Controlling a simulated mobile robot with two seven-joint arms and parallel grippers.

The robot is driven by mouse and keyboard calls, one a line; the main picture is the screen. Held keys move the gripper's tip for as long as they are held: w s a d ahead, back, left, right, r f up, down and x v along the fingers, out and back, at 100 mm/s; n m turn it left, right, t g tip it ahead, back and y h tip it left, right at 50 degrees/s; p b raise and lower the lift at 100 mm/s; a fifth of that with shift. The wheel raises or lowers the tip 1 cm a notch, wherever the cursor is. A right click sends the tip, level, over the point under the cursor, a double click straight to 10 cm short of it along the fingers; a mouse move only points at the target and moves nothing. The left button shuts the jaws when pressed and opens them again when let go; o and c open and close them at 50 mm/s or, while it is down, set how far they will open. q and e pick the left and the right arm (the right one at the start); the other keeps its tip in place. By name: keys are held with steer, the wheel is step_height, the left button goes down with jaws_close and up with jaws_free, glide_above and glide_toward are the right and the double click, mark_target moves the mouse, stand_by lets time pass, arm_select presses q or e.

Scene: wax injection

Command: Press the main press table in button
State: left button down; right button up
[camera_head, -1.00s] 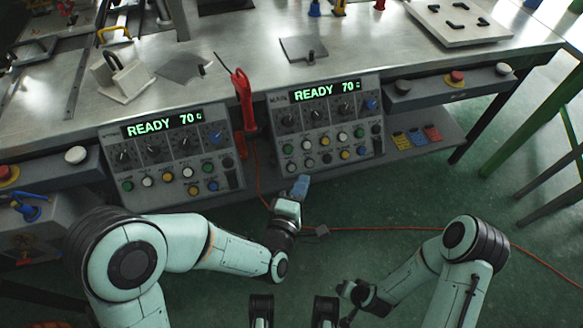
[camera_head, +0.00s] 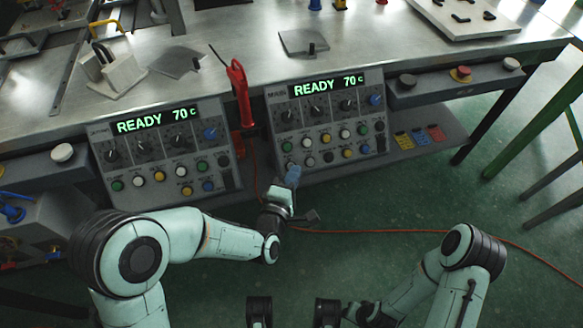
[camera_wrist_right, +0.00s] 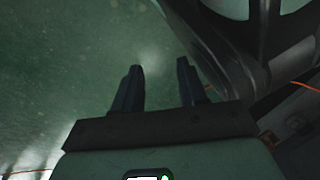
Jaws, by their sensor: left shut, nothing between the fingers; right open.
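The main control panel (camera_head: 333,108) is the right of two grey panels below the table edge, its green display reading READY 70 C. Rows of small coloured buttons (camera_head: 345,133) sit under its knobs. Their labels are too small to read, so I cannot tell which is the table in button. My left gripper (camera_head: 293,174) is shut and empty, pointing up just below the panel's lower left corner. It overlaps the panel's lower edge in the picture; contact cannot be told. My right gripper (camera_wrist_right: 160,68) is open and empty over the green floor in the right wrist view.
The other panel (camera_head: 163,155), also reading READY 70 C, stands to the left. A red tool (camera_head: 241,95) hangs between the panels. An orange cable (camera_head: 400,232) crosses the floor.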

arm_select(q)
steer(key=shift+w+a+f, duration=0.1)
steer(key=shift+w+f, duration=0.1)
steer(key=shift+w, duration=0.1)
arm_select(e)
steer(key=shift+s+d+f+g, duration=0.1)
steer(key=shift+s+f+g, duration=0.2)
steer(key=shift+s+f, duration=0.25)
steer(key=shift+s+r, duration=0.1)
stand_by(1.3)
arm_select(q)
steer(key=shift+w+a+f+b, duration=0.1)
steer(key=shift+w+f+b, duration=0.2)
steer(key=shift+b, duration=0.45)
arm_select(e)
steer(key=shift+f, duration=0.5)
